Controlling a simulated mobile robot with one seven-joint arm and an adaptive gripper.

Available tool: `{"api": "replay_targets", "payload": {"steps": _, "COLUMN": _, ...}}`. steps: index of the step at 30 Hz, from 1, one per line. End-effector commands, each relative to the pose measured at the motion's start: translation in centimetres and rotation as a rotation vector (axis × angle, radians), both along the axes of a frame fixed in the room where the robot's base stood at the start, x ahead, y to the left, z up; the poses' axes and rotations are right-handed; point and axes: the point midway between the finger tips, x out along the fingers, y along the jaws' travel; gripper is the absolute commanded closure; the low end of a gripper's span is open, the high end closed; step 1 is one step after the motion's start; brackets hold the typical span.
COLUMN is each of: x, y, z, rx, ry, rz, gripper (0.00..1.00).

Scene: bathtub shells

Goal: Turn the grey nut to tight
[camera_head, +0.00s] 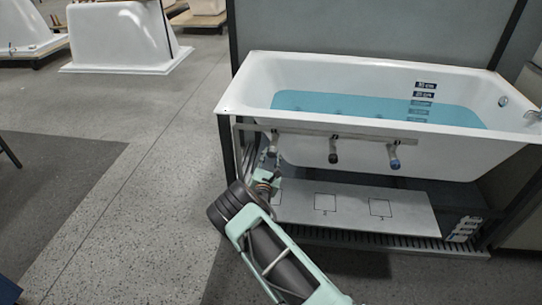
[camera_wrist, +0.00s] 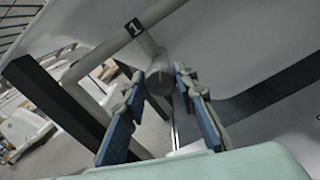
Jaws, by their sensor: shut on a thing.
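The grey nut (camera_wrist: 160,82) sits at the lower end of a short grey stub pipe marked 1 in the wrist view. My gripper (camera_wrist: 172,84) has its two blue-padded fingers on either side of the nut, shut on it from below. In the head view, my gripper (camera_head: 268,174) reaches up under the leftmost stub (camera_head: 272,146) below the tub's front edge. The nut itself is largely hidden there by my gripper. How tight it is cannot be told.
The white bathtub (camera_head: 390,70) holds blue water. A pale board (camera_head: 350,206) lies below. A dark frame post (camera_wrist: 62,105) stands close left of my fingers.

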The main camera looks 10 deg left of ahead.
Motion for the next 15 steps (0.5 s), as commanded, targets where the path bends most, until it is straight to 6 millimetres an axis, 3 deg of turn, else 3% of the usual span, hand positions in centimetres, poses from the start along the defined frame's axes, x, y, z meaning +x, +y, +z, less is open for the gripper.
{"api": "replay_targets", "payload": {"steps": 15, "x": 0.02, "y": -0.13, "z": -0.02, "rx": 0.493, "ry": -0.017, "rz": -0.001, "gripper": 0.98}}
